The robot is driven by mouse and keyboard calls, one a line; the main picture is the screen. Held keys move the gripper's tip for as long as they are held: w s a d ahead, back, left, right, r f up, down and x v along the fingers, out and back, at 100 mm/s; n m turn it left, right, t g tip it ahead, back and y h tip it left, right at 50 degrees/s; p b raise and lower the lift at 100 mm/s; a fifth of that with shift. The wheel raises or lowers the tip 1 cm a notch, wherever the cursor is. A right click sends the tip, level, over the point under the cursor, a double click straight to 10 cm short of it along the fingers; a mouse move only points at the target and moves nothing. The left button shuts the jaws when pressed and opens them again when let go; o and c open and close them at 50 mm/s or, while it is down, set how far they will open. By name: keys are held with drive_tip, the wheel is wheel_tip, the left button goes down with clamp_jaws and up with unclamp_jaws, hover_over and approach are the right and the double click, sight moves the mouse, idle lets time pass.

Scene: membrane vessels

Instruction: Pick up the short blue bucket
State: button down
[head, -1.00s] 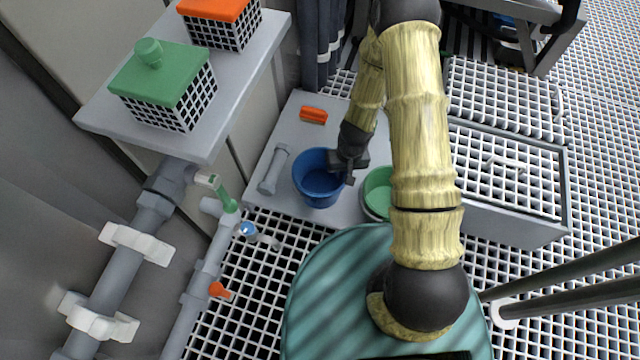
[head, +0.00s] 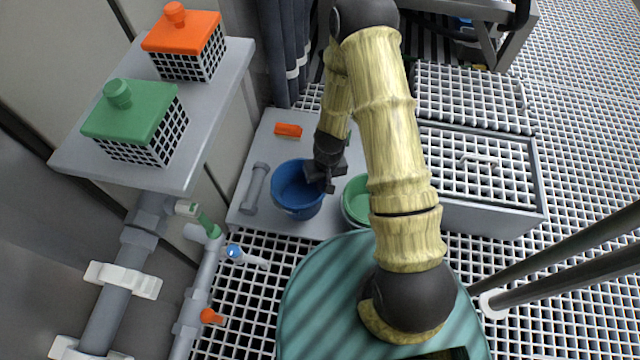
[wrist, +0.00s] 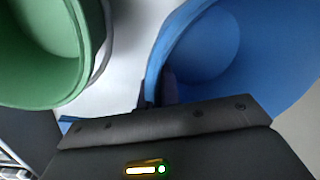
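The short blue bucket (head: 290,203) stands upright on the pale grey platform in the head view. In the wrist view its wall (wrist: 235,85) fills the upper right. My gripper (head: 325,180) is at the bucket's right rim, pointing down. In the wrist view my gripper (wrist: 155,95) has one finger inside the bucket and one outside, close against the wall, so it looks shut on the rim. The fingertips are partly hidden by the rim. I cannot see a gap under the bucket.
A green bucket (head: 357,200) stands close on the right and also shows in the wrist view (wrist: 45,85). Pipes with valves (head: 205,265) run at the left.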

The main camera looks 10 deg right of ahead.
wheel_tip(320, 180, up, 8)
drive_tip(key=p, duration=0.4)
idle(0.3)
